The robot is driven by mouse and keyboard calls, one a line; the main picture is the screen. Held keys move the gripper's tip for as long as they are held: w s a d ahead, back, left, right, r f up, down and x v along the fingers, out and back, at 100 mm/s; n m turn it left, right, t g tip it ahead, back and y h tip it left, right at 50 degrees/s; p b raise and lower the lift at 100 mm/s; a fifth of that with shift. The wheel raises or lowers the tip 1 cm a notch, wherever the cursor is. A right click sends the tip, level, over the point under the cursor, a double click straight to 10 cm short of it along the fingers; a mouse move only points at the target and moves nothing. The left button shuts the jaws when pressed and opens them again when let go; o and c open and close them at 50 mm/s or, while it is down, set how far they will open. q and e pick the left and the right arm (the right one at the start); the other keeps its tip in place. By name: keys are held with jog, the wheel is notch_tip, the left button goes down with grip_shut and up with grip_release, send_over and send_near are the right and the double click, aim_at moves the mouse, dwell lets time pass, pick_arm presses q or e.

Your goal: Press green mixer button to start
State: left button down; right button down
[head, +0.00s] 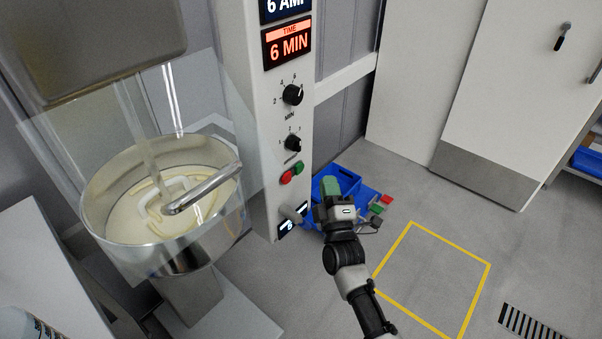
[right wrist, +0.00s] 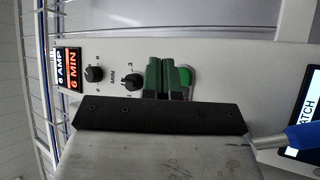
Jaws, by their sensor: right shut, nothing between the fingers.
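The green mixer button (head: 299,168) is on the lower part of the mixer's white control column (head: 280,122), next to a red button (head: 287,177). My right gripper (head: 331,186) is shut and empty, its green fingers together, to the right of and below the buttons in the head view. In the right wrist view, the closed fingers (right wrist: 167,76) overlap the left part of the green button (right wrist: 187,77). I cannot tell whether they touch it. The red button is not visible in that view. My left gripper is not in view.
The mixer bowl (head: 94,190) holds pale dough behind a clear guard. Two black knobs (head: 293,95) and displays, one reading 6 MIN (head: 289,44), sit above the buttons. A blue crate (head: 346,179) stands beyond my gripper. A yellow floor square (head: 451,243) lies empty at right.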

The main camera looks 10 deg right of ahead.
aim_at(300, 168)
jog(key=shift+w+a+b, duration=0.6)
jog(key=shift+w+a, duration=0.65)
jog(key=shift+w, duration=0.3)
dwell(0.9)
jog(key=shift+w+a, duration=0.3)
jog(key=shift+w, duration=0.05)
